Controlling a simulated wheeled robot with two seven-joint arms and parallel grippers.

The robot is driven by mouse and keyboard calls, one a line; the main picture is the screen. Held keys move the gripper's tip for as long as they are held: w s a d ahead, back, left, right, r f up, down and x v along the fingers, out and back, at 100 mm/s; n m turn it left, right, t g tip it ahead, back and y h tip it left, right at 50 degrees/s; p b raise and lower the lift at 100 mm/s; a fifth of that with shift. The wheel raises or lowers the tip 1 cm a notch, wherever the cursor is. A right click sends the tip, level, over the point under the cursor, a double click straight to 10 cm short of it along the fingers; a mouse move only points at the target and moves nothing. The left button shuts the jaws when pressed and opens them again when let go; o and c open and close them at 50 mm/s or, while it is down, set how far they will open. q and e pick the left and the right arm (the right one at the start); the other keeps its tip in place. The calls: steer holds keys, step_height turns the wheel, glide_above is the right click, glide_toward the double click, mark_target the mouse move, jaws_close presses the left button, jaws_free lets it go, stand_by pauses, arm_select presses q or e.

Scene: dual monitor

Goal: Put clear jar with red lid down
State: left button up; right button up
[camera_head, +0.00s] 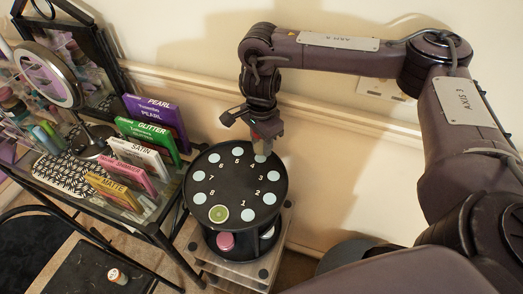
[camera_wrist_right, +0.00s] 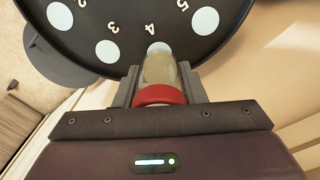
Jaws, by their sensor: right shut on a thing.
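The clear jar with the red lid (camera_wrist_right: 160,80) is between the fingers of my right gripper (camera_wrist_right: 160,88) in the right wrist view, its red lid toward the wrist. My right gripper (camera_head: 266,136) is shut on it over the far edge of the black round numbered turntable (camera_head: 235,190). The jar's end overlaps the white spot by number 4 in the wrist view; I cannot tell whether it touches the surface. In the head view the jar is mostly hidden by the gripper. My left gripper is not in view.
A green round item (camera_head: 219,213) sits on a spot near number 8. A pink jar (camera_head: 225,241) is on the lower tier. At left stand labelled boxes (camera_head: 147,157), a round mirror (camera_head: 48,75) and a glass table. The other visible top spots are bare.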

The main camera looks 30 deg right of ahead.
mark_target(261, 150)
steer(key=shift+f, duration=1.55)
steer(key=shift+f, duration=0.15)
steer(key=o, duration=1)
steer(key=shift+c, duration=0.2)
